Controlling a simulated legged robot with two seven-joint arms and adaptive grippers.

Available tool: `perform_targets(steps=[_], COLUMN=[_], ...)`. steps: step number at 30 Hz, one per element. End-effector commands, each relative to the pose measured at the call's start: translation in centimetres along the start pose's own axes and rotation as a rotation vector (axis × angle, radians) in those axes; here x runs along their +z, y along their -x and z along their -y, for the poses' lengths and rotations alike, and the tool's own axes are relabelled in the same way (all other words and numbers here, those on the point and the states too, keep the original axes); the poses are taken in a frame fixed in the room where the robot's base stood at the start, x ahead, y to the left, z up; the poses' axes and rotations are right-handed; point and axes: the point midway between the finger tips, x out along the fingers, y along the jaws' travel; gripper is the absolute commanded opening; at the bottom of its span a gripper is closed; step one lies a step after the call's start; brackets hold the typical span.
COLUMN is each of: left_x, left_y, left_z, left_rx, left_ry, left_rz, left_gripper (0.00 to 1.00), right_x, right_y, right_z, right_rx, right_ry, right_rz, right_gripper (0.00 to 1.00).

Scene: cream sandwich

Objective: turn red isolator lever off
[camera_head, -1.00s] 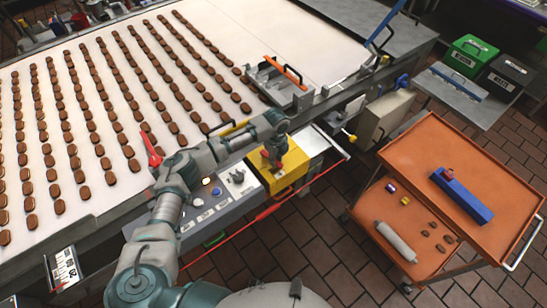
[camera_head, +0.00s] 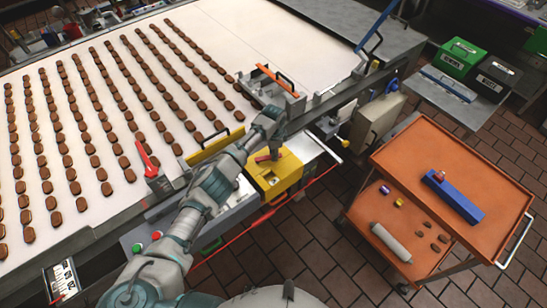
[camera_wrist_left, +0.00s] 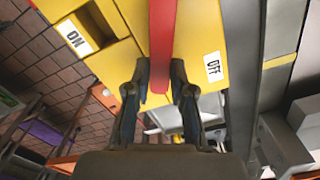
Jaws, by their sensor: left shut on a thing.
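The red isolator lever (camera_head: 270,156) sits on a yellow box (camera_head: 286,178) at the front side of the conveyor. My left gripper (camera_head: 266,146) is at the lever, over the box. In the left wrist view the red lever (camera_wrist_left: 162,35) runs down between the two fingers of my left gripper (camera_wrist_left: 160,78), which is shut on its end. A white ON label (camera_wrist_left: 73,38) lies left of the lever and a white OFF label (camera_wrist_left: 214,67) right of it, closer to the lever's end. The right gripper is not in view.
A conveyor (camera_head: 290,45) carries rows of brown biscuits. Another red lever (camera_head: 147,160) stands at its near edge. A control panel with green (camera_head: 137,248) and red buttons is partly behind my left arm. An orange cart (camera_head: 420,150) with a blue block (camera_head: 460,200) stands at right.

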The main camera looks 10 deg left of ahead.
Motion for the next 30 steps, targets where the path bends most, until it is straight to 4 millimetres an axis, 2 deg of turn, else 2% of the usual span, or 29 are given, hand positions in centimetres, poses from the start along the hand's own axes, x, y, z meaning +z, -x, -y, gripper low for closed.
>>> perform_targets(steps=[6,15,30], left_x=[0.0,0.4,0.6], left_y=[-0.1,0.0,0.2], left_z=[1.4,2.5,3.2], left_rx=[-0.004,-0.004,-0.007], left_ry=[0.186,0.369,0.46], left_rz=[-0.001,-0.002,-0.005], left_gripper=[0.0,0.0,0.0], right_x=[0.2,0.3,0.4], right_y=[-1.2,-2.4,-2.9], right_z=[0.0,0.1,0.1], right_rx=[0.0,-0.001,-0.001], right_ry=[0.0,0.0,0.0], right_rz=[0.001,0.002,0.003], right_gripper=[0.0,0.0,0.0])
